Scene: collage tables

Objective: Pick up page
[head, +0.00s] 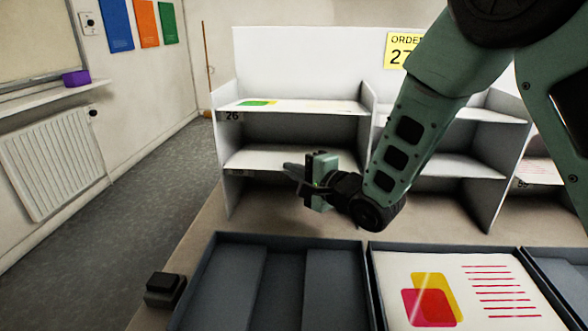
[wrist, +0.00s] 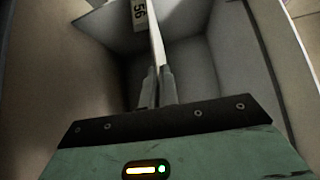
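A page (head: 310,106), white with green and yellow patches, lies on the upper left shelf board of the white rack. My gripper (head: 292,171) is in front of the rack's left column, lower than that page, its fingers pointing left toward the lower board. In the wrist view my gripper's fingers (wrist: 158,88) are close together, with a thin white edge (wrist: 156,45) running up from between their tips. I cannot tell whether that edge is a page or the shelf board, or whether the fingers hold it.
The white rack (head: 300,60) has several compartments. Dark trays (head: 235,290) stand in front on the table; the one at right holds a printed sheet (head: 460,290). A small black box (head: 165,290) sits left of the trays. Floor at left is clear.

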